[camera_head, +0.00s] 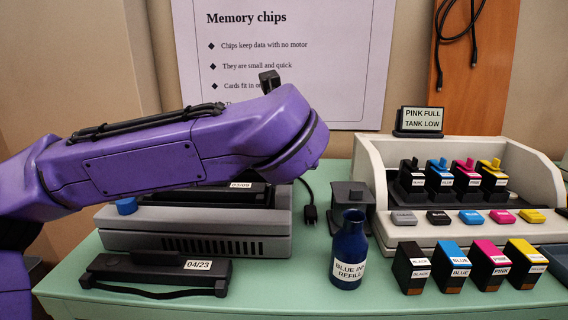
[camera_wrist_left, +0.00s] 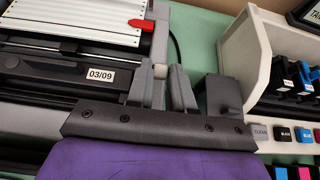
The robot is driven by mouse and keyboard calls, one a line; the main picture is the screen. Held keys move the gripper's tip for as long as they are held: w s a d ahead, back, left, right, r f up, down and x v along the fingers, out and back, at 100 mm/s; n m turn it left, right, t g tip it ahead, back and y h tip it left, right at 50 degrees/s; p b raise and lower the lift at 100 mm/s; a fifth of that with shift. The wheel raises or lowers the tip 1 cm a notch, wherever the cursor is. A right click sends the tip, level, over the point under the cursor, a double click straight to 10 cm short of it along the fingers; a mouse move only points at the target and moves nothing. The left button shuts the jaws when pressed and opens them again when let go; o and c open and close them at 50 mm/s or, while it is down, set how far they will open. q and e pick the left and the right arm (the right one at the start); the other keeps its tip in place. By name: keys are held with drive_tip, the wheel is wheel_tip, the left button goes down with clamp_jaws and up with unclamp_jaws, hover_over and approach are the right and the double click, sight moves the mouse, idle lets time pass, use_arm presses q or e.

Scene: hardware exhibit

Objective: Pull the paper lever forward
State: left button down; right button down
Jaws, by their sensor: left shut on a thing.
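I take this tab to be the paper lever. My left gripper (camera_wrist_left: 163,66) shows close up with its grey fingers near together, just in front of the tab and over the printer's right end. My right gripper is out of view.
A dark blue ink bottle (camera_head: 348,250) and a dark grey block (camera_head: 349,196) stand right of the printer. A white ink station (camera_head: 380,165) with cartridges stands further right. A black cartridge labelled 04/23 (camera_head: 155,272) lies in front. Green table surface (camera_head: 285,285) is clear between.

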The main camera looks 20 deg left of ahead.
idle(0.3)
use_arm(q)
drive_tip(key=c, duration=1)
unclamp_jaws()
drive_tip(key=p+v, duration=0.1)
drive_tip(key=v, duration=0.9)
drive_tip(key=shift+s+r, duration=0.15)
drive_tip(key=shift+s, duration=0.15)
drive_tip(key=shift+d, duration=0.1)
